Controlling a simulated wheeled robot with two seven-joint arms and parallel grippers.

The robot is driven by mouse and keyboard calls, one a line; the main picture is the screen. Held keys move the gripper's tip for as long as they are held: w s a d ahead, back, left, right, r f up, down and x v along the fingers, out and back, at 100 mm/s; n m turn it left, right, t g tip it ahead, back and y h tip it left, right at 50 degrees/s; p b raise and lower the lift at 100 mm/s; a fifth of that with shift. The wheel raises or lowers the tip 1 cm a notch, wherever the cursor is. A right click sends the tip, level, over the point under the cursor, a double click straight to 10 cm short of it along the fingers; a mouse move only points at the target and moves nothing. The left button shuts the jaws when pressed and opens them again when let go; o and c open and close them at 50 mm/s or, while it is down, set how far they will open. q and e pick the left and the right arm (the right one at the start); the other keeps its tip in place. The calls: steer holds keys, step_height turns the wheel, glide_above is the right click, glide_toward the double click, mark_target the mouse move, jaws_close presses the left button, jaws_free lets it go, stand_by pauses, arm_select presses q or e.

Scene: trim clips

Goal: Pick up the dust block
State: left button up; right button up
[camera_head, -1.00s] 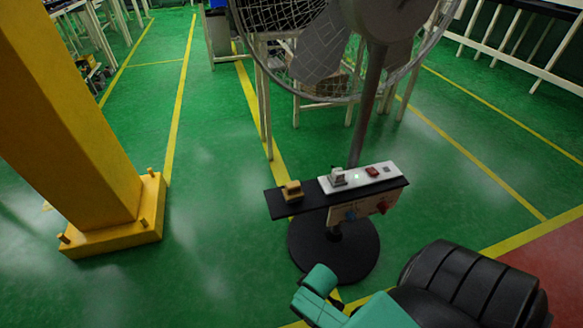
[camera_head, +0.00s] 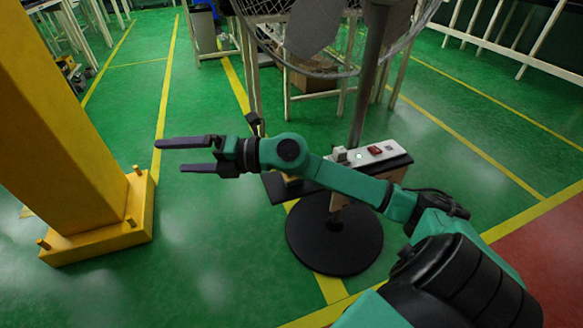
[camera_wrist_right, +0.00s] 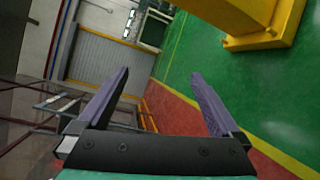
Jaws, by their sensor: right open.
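I cannot tell for sure which object is the dust block. A small tan block (camera_head: 292,179) sits on the left part of a black shelf on the fan stand, mostly hidden behind my right arm. A small grey-white block (camera_head: 340,154) stands on the white panel of that shelf. My right gripper (camera_head: 170,156) is open and empty, pointing left, well to the left of the shelf. In the right wrist view its fingers (camera_wrist_right: 159,77) are apart with nothing between them. My left gripper is not in view.
A white panel (camera_head: 368,155) with a red switch and a green light lies on the shelf. The fan pole (camera_head: 370,90) rises behind it above a round black base (camera_head: 335,240). A yellow pillar (camera_head: 60,130) stands at the left. Green floor between pillar and fan is clear.

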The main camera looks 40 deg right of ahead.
steer(key=s+d+f+n+g+h, duration=0.1)
steer(key=d+f+n+g+h, duration=0.2)
steer(key=d, duration=0.4)
steer(key=d+f+n+g+h, duration=0.1)
steer(key=d+f+g+h, duration=0.1)
steer(key=d+f+h, duration=0.4)
steer(key=s+d+m+g+h, duration=0.2)
steer(key=s+d+h, duration=0.2)
steer(key=d, duration=1)
steer(key=shift+g, duration=0.3)
steer(key=x, duration=0.4)
steer(key=b+x, duration=0.1)
steer(key=x, duration=0.4)
steer(key=b+x, duration=0.1)
steer(key=x, duration=0.3)
steer(key=shift+w+d+f, duration=0.1)
steer(key=shift+w, duration=0.35)
steer(key=shift+w+d+f, duration=0.1)
steer(key=shift+w+f, duration=0.1)
steer(key=shift+f, duration=0.15)
steer(key=shift+r, duration=0.1)
steer(key=c, duration=1.3)
steer(key=shift+r, duration=0.3)
arm_select(q)
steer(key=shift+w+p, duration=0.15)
steer(key=shift+p, duration=0.7)
arm_select(e)
step_height(320, 180, up, 9)
steer(key=shift+r, duration=0.2)
